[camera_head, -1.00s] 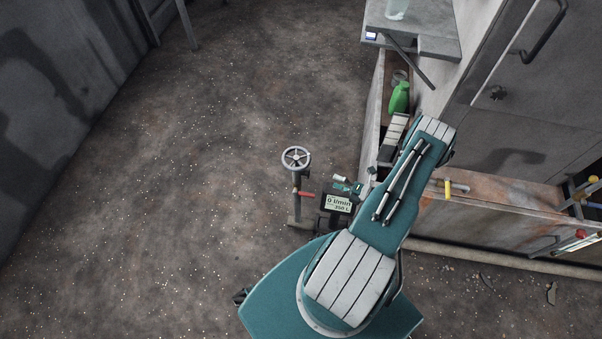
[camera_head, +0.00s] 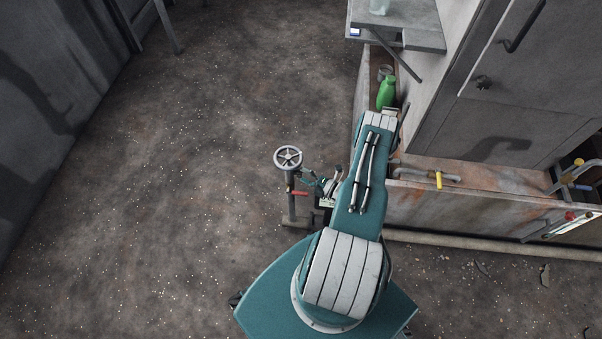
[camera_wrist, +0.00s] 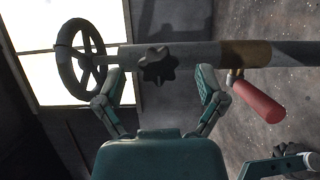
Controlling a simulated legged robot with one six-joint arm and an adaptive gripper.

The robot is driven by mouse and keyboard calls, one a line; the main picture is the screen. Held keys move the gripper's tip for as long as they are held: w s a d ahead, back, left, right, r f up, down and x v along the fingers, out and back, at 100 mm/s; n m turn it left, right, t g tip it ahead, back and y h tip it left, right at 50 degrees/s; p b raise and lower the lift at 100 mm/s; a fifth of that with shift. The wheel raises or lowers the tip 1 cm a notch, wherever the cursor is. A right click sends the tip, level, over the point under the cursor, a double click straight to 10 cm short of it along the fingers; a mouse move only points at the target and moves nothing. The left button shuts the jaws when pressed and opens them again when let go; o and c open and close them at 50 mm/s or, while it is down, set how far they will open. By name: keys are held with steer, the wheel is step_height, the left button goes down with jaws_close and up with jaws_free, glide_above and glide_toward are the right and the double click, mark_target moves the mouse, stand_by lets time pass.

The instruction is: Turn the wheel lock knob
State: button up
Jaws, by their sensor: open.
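In the wrist view the dark star-shaped lock knob (camera_wrist: 157,64) sits on a grey pipe beside the spoked handwheel (camera_wrist: 82,60). My gripper (camera_wrist: 160,78) is open. Its teal fingers stand to the left and right of the knob, with gaps on both sides, and they appear apart from it. In the head view the handwheel (camera_head: 288,157) tops an upright post, and my gripper (camera_head: 318,183) is just to its right and a little lower. The knob cannot be made out in the head view.
A red lever handle (camera_wrist: 257,102) juts from the same pipe; it also shows in the head view (camera_head: 299,193). A rusty trough with a yellow-handled valve (camera_head: 438,179) and a green bottle (camera_head: 386,93) stand to the right. The floor left of the post is clear.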

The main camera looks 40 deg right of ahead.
steer(key=shift+w+a, duration=0.15)
steer(key=shift+w, duration=0.5)
steer(key=c, duration=1.1)
steer(key=shift+c, duration=0.2)
